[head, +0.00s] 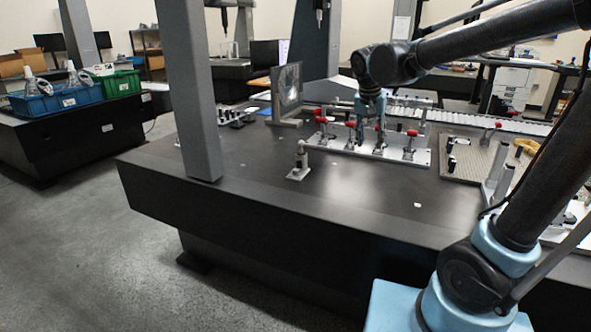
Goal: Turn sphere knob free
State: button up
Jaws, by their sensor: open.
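A small grey post with a rounded top (300,157) stands upright on a pale base near the front middle of the black table (240,205). It may be the sphere with its knob, but the knob is too small to make out. My gripper (370,138) points down at the metal fixture plate (385,153) with red-handled clamps, to the right of and behind the post. It is open and clear of the post. Its fingertips blend with the clamps, so I cannot tell whether they touch one.
A grey upright column (190,95) stands at the table's left. A framed glass panel (287,92) stands behind the post. A perforated plate (470,160) lies at the right. The tabletop in front of the post is mostly clear, with a small white piece (417,205).

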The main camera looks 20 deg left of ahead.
jog(key=a, duration=1.3)
jog(key=t, duration=0.1)
send_near(295, 170)
jog(key=shift+m, duration=0.3)
jog(key=x, duration=0.8)
jog(key=shift+d+f, duration=0.1)
jog(key=shift+f, duration=0.1)
jog(key=shift+c, duration=0.5)
grip_shut()
